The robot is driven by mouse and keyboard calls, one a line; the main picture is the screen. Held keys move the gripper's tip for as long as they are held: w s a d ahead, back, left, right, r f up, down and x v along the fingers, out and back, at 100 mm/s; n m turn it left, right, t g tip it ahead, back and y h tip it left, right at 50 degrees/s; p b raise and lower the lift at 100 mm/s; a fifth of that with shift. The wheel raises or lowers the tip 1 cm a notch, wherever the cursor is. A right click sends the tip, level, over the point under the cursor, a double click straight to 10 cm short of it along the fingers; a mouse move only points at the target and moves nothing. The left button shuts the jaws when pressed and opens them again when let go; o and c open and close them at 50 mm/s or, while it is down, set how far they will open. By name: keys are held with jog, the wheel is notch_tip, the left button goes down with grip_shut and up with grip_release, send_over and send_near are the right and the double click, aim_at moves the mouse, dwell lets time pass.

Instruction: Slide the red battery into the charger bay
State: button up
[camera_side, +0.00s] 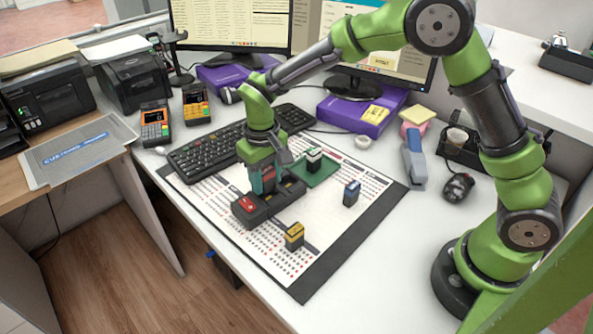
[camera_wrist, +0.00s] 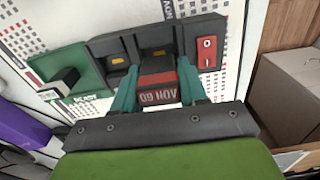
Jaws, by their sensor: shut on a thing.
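The red battery (camera_wrist: 157,79) is between the two teal fingers of my gripper (camera_wrist: 156,70) in the wrist view, with upside-down lettering on its near face. My gripper (camera_side: 263,180) is shut on it and points down over the charger in the side view. The dark charger (camera_side: 266,209) lies on the printed mat, and it also shows in the wrist view (camera_wrist: 221,28). The battery lines up with the charger's middle bay (camera_wrist: 155,53). The bay beside it (camera_wrist: 118,60) is empty. The battery's lower end is hidden, so I cannot tell how deep it sits.
A red switch (camera_side: 247,203) is at the charger's end. A green tray (camera_side: 322,174) holds a black-and-white battery (camera_side: 314,158) beside the charger. A keyboard (camera_side: 213,153) lies behind.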

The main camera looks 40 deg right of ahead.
jog(key=shift+f, duration=0.85)
jog(key=o, duration=1.2)
jog(key=shift+r, duration=0.1)
notch_tip(320, 180, up, 17)
